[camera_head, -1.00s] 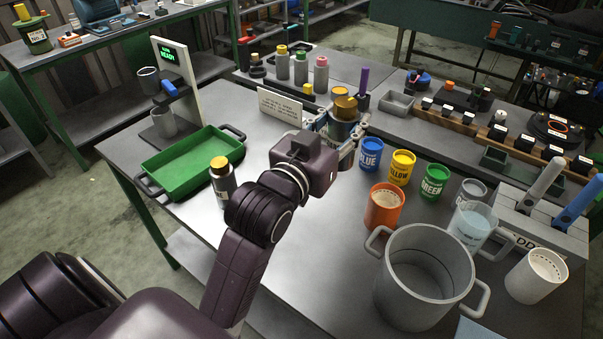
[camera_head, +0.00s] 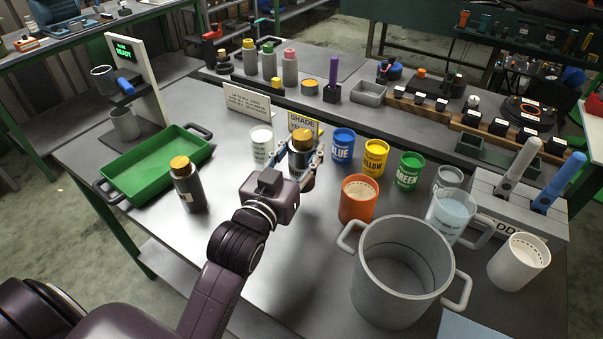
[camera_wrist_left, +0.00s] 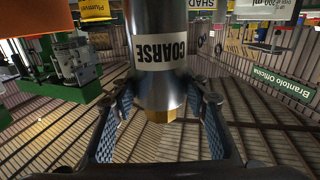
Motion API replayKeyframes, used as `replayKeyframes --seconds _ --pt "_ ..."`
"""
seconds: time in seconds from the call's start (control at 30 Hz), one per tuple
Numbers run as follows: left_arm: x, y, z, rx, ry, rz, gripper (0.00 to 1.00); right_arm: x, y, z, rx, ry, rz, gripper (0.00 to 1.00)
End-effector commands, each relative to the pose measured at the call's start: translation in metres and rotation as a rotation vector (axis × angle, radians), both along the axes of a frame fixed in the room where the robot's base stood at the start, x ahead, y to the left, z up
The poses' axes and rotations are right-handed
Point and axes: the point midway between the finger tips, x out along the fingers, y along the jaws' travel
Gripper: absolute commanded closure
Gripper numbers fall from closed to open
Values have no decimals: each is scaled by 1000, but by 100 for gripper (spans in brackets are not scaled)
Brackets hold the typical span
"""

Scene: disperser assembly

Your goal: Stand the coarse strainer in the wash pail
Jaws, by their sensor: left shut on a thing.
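The coarse strainer is a dark metal cylinder with a gold top (camera_head: 302,138). In the left wrist view the strainer (camera_wrist_left: 158,55) shows upside down with its "COARSE" label readable. My left gripper (camera_head: 303,163) is shut on it, with a pad on each side, left of the blue can. The strainer stands roughly upright; its lower end is hidden behind my wrist. A wide grey two-handled pail (camera_head: 400,300), apparently the wash pail, stands at the front right, well apart from the strainer. It bears no visible label and its inside looks empty. My right gripper is not in view.
A clear jug (camera_head: 451,215) of liquid stands behind the pail. A similar gold-topped cylinder (camera_head: 188,187) and a green tray (camera_head: 150,170) are left.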

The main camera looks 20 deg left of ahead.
Motion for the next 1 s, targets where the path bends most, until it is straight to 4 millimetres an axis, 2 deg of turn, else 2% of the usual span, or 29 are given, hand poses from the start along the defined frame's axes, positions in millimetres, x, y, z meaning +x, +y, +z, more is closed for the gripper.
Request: replayKeyframes --seconds 0.27,0.5,0.97,1.0 --pt "0 0 -21 -1 -9 0 100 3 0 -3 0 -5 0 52" --pt "0 0 -53 -1 -9 0 100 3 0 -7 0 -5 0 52" --pt "0 0 -61 -1 -11 0 100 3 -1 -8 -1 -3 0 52" --pt "0 0 -64 -1 -2 0 57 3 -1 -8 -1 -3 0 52"
